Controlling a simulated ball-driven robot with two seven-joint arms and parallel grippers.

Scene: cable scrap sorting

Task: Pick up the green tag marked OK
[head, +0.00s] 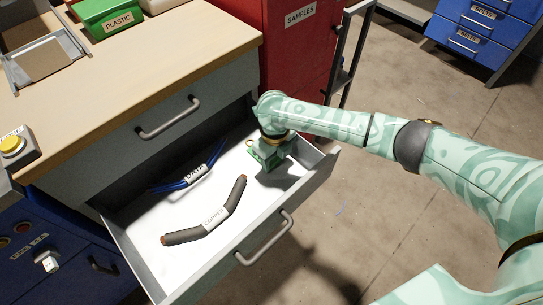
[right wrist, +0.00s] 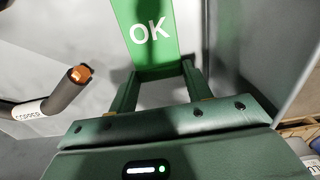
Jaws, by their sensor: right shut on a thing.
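The green tag (right wrist: 150,38) with white OK lettering shows at the top of the right wrist view. My right gripper (right wrist: 158,76) is shut on the tag's near end, one finger on each side. In the head view my right gripper (head: 267,160) is at the right rear part of the open drawer (head: 165,268), pointing down. There the tag is mostly hidden by the gripper, and I cannot tell whether it touches the drawer floor. My left gripper is not in view.
A grey cable marked COPPER (head: 211,218) and a blue cable marked DATA (head: 190,178) lie in the drawer, left of the gripper. The drawer walls and the red SAMPLES cabinet (head: 300,50) stand close by. A green PLASTIC bin (head: 108,16) is on the worktop (head: 150,65).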

